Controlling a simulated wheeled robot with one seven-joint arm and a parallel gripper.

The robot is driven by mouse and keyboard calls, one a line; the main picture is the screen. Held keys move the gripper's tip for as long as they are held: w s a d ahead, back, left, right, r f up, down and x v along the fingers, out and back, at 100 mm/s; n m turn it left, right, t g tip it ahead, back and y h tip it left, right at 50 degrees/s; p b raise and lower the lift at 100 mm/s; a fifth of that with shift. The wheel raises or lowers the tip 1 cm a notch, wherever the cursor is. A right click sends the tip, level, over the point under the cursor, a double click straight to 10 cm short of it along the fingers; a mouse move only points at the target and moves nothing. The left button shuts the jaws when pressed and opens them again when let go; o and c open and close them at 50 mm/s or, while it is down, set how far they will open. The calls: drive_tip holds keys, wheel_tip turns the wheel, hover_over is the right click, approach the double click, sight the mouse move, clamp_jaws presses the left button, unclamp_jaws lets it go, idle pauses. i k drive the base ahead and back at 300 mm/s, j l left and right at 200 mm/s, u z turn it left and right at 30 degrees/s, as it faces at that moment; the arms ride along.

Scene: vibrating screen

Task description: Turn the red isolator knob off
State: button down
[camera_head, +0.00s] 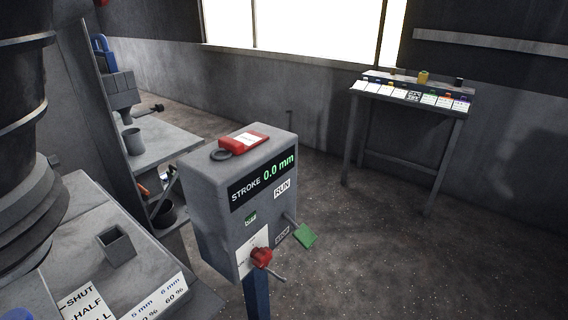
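The red knob (261,257) is on the lower front of a grey control box (215,205), over a white label plate (243,262) whose text is partly hidden. A thin grey rod sticks out just below and right of the knob. I cannot tell from here which position the knob is set to. The box's display (263,178) reads "STROKE 0.0 mm". My gripper is not in view.
A green paddle (305,236) juts from the box's right side. A red tag-like object (244,143) lies on top beside a dark ring. A grey bench (100,235) stands at left, a table (408,93) with cards at back right. The right floor is clear.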

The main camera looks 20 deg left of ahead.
sight(262, 257)
drive_tip(key=i+l+u, duration=0.1)
drive_tip(key=l+u, duration=0.8)
drive_tip(key=l, duration=0.15)
drive_tip(key=l+u, duration=0.45)
drive_tip(key=k+l, duration=0.05)
